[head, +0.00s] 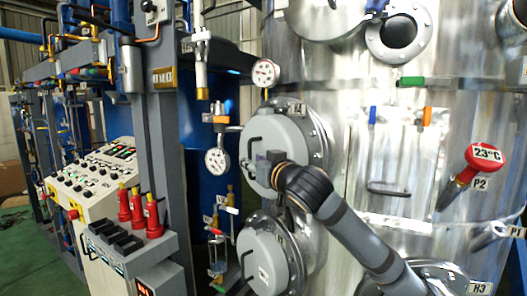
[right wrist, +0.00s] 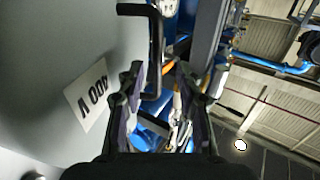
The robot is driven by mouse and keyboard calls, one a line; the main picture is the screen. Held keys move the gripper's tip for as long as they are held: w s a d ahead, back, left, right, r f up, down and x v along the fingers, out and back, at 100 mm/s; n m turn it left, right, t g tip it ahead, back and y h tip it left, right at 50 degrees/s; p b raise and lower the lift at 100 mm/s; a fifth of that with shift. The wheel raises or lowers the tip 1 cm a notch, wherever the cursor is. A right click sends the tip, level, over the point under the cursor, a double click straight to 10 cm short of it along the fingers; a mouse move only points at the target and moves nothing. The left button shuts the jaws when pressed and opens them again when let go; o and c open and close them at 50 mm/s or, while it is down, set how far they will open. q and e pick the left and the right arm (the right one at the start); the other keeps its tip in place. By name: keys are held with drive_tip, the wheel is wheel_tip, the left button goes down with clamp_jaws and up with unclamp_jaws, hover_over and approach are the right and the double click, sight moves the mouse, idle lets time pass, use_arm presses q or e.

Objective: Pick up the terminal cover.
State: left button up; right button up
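The terminal cover (head: 290,135) is a round grey cover with a black bar handle (head: 250,150), mounted on the side of the shiny metal tank. My right gripper (head: 265,163) is in front of this cover, close to the handle. The black handle (right wrist: 156,45) reaches down between the spread fingers of my right gripper (right wrist: 162,85), nearer the left finger. The gripper looks open; contact cannot be told. My left gripper is not in view.
A similar grey cover (head: 262,262) sits just below, and another (head: 325,8) above. Pressure gauges (head: 217,160) and valves are close on the left. A control console (head: 100,200) stands farther left. A red 23°C thermometer (head: 484,158) juts from the tank at right.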

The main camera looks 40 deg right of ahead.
sight(250, 178)
drive_tip(key=w, duration=0.1)
drive_tip(key=w+p, duration=0.1)
drive_tip(key=shift+w+d+r+p, duration=0.3)
drive_tip(key=shift+w+d, duration=0.1)
drive_tip(key=shift+w+f, duration=0.25)
drive_tip(key=shift+w, duration=0.15)
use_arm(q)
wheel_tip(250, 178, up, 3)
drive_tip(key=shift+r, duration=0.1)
use_arm(e)
drive_tip(key=shift+s, duration=0.1)
drive_tip(key=shift+c, duration=0.2)
clamp_jaws()
